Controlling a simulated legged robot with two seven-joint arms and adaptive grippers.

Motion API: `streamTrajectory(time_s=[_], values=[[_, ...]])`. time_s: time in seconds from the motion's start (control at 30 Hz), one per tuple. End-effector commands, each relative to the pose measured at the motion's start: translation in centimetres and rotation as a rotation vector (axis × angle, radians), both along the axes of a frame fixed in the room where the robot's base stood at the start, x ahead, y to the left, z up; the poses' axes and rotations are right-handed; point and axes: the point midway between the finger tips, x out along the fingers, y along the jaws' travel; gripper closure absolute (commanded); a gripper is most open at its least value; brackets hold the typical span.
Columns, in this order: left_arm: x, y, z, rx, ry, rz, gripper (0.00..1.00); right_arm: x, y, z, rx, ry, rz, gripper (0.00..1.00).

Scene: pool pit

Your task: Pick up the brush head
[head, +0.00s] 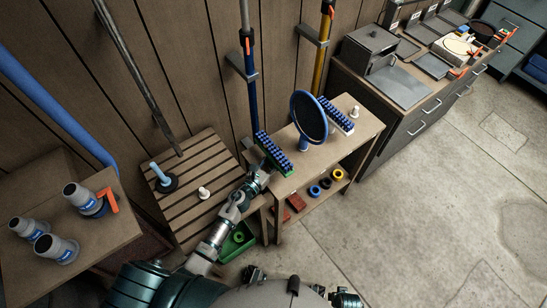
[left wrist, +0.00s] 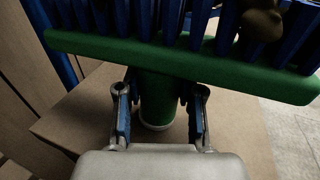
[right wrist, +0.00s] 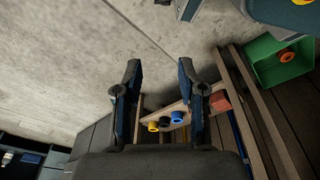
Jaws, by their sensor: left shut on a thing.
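A brush head (head: 275,154) with a green base and blue bristles is at the left end of the wooden shelf unit. In the left wrist view its green base (left wrist: 190,58) spans the top, bristles up, with a green neck (left wrist: 157,97) below. My left gripper (head: 264,171) is shut on this neck, one finger on each side; it also shows in the left wrist view (left wrist: 160,118). The neck's lower end is close above the wooden top; I cannot tell whether they touch. My right gripper (right wrist: 160,98) is open and empty, fingers well apart.
A second, white brush head (head: 336,116) with blue bristles and a round blue-rimmed net (head: 309,117) are to the right on the shelf unit (head: 368,124). A slatted table (head: 188,215) with a plunger-like piece (head: 164,178) stands left. The floor at right is clear.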

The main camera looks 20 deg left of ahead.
Motion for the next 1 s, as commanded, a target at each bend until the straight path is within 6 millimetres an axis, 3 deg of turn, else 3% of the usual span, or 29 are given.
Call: streamTrajectory(time_s=[0.23,0.47,0.8,1.0], values=[[0.0,0.1,2.0,0.000,-0.004,-0.003,1.00,-1.5,-0.3,-2.2,-0.005,0.014,0.003,0.60],[0.0,0.0,4.3,0.001,-0.006,-0.002,1.00,-4.2,-0.8,-4.9,-0.007,0.030,0.009,0.60],[0.0,-0.1,8.2,0.001,-0.007,-0.003,1.00,-10.4,-1.9,-8.1,-0.012,0.061,0.019,0.60],[0.0,-0.1,9.5,-0.002,-0.005,-0.003,1.00,-13.7,-2.6,-8.9,-0.015,0.075,0.022,0.60]])
